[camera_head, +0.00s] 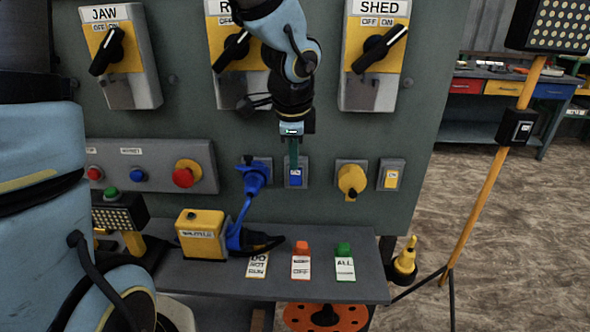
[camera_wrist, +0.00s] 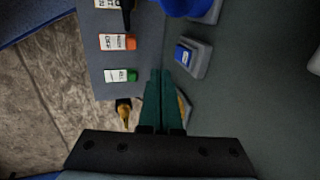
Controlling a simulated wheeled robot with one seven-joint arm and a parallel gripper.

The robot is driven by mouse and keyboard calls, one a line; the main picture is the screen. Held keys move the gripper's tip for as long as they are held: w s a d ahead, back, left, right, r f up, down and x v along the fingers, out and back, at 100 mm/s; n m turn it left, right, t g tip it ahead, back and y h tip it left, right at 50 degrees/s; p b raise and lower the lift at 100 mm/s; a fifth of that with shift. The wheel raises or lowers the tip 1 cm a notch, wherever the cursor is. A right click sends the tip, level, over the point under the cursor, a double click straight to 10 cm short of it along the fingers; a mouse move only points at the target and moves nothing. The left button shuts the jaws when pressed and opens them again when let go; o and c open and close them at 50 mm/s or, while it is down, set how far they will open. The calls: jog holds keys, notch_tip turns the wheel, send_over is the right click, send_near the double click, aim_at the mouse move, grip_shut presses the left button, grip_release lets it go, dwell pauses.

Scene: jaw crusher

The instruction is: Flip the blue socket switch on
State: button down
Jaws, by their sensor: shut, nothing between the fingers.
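The blue socket switch (camera_head: 295,178) is a small blue rocker in a grey plate on the panel, between the blue plug (camera_head: 254,180) and the yellow plug (camera_head: 351,181). It also shows in the wrist view (camera_wrist: 183,55), up and to the right of my fingertips. My gripper (camera_head: 293,165) points down in front of the panel, its dark green fingers shut and empty. In the head view the fingertips overlap the upper part of the switch plate. I cannot tell whether they touch it. The rocker's position is too small to read.
A yellow switch (camera_head: 390,178) sits right of the yellow plug. A red emergency button (camera_head: 185,174) is on the left. A shelf (camera_head: 213,281) below holds a yellow box (camera_head: 202,234) and tags with red (camera_head: 301,248) and green (camera_head: 343,250) padlocks. Large rotary switches (camera_head: 379,50) are above.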

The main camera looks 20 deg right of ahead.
aim_at(296, 172)
jog(key=shift+w+d+f, duration=0.4)
jog(key=shift+w+f, duration=0.45)
jog(key=shift+f, duration=0.15)
jog(key=shift+w+d+f, duration=0.4)
jog(key=shift+w+f, duration=0.45)
jog(key=shift+f, duration=0.15)
jog(key=shift+w+d+f, duration=0.4)
jog(key=shift+w+f, duration=0.45)
jog(key=shift+f, duration=0.15)
jog(key=shift+w+d+p, duration=0.15)
jog(key=shift+w+p, duration=0.2)
jog(key=shift+p, duration=0.05)
jog(key=shift+r, duration=0.1)
jog(key=shift+r+p, duration=0.75)
jog(key=shift+r, duration=0.05)
